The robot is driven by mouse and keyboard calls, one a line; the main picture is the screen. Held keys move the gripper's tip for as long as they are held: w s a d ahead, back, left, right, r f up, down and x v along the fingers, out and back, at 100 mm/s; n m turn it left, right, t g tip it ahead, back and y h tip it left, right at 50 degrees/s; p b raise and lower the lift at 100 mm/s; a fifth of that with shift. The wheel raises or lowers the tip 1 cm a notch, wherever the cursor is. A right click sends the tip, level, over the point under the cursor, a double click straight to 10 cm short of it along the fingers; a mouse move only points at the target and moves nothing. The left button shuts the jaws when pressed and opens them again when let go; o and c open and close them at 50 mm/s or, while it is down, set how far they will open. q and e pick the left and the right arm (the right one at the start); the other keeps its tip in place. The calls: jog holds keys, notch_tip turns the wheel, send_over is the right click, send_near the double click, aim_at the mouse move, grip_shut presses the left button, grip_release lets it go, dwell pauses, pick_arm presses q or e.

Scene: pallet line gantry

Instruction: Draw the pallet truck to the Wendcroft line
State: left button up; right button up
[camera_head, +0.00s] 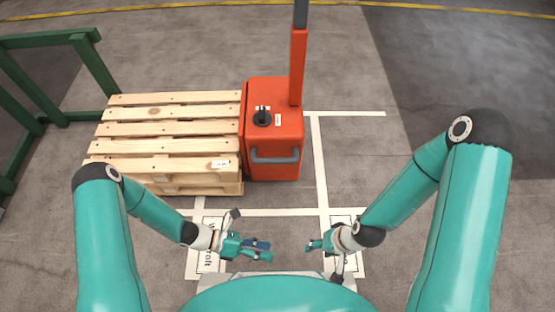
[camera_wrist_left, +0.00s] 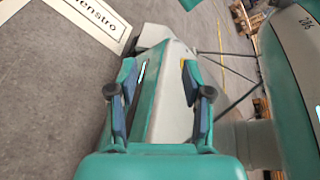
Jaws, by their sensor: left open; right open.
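The orange-red pallet truck (camera_head: 283,172) stands in the middle of the head view, with a tall mast and a grey handle bar (camera_head: 275,156) on its near face. Its left side is against a stack of wooden pallets (camera_head: 165,146). My left gripper (camera_head: 267,250) is open and empty, low in front of my body and apart from the truck. It also shows in the left wrist view (camera_wrist_left: 160,85), fingers spread with nothing gripped. My right gripper (camera_head: 312,246) is open and empty, to the right of the left one. A floor label (camera_head: 208,262) ending in "croft" is partly hidden by my left arm.
White floor lines (camera_head: 320,165) mark bays. A second label (camera_head: 358,260) is mostly hidden by my right arm; a label (camera_wrist_left: 85,22) reading "enstro" shows in the wrist view. A green rail frame (camera_head: 95,68) stands left. Floor right of the truck is clear.

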pick_arm(q)
jog(key=w+a+n+t+h, duration=0.2)
jog(key=w+n+t, duration=0.6)
jog(key=w+n, duration=0.2)
jog(key=n+t+y, duration=0.2)
jog(key=n+t, duration=0.5)
send_near(277, 161)
jog(key=b+x, duration=0.1)
jog(key=x, duration=0.2)
jog(key=f+b+x, duration=0.1)
jog(key=x, duration=0.2)
jog(key=b+x, duration=0.1)
jog(key=x, duration=0.2)
jog(key=shift+w+f+b, duration=0.15)
jog(key=shift+w+b, duration=0.15)
jog(key=shift+b, duration=0.1)
jog(key=shift+w+d, duration=0.4)
jog(key=shift+w, duration=0.1)
jog(key=shift+c, duration=0.2)
grip_shut()
jog(key=shift+t, duration=0.3)
